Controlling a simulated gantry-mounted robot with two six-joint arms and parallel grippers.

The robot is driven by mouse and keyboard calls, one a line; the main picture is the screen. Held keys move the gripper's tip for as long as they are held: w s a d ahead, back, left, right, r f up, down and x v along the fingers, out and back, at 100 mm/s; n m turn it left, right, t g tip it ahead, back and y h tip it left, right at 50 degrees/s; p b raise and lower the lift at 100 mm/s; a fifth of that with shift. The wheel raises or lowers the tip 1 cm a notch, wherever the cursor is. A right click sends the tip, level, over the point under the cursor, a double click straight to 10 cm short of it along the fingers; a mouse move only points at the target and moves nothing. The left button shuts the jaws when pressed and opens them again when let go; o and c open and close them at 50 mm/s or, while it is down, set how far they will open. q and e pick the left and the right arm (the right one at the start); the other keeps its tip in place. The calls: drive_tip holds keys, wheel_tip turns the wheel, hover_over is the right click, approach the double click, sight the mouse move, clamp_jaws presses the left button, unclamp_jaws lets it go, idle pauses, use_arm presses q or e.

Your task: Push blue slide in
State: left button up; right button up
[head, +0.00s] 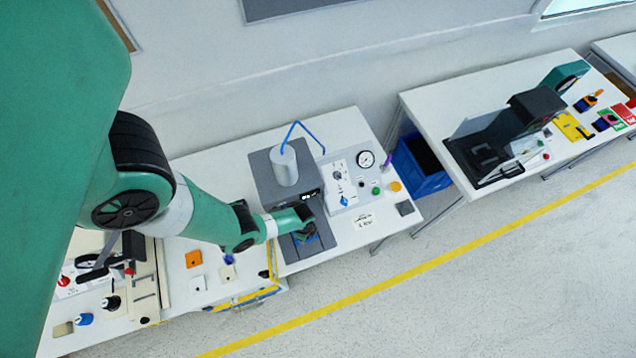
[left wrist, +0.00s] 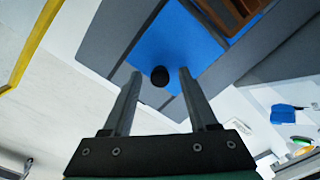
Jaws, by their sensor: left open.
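The blue slide (left wrist: 178,42) is a flat blue plate with a round black knob (left wrist: 160,76) near its edge, set in a dark grey station. In the head view the slide (head: 306,236) is mostly hidden under my left gripper at the front of the grey station (head: 272,183). My left gripper (left wrist: 159,73) is open. Its two fingers stand on either side of the knob, with visible gaps, not closed on it. Whether the fingertips touch the slide cannot be told. My right gripper is not in view.
A silver cylinder (head: 285,165) with a blue tube (head: 291,131) stands on the station. To its right is a panel with a gauge (head: 365,158) and knobs. A blue bin (head: 420,165) stands between tables. Left of the station is a table with an orange block (head: 194,259).

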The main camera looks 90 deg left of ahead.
use_arm(q)
wheel_tip(320, 180, up, 8)
drive_tip(key=p, duration=0.6)
drive_tip(key=shift+f, duration=0.15)
drive_tip(key=shift+f, duration=0.1)
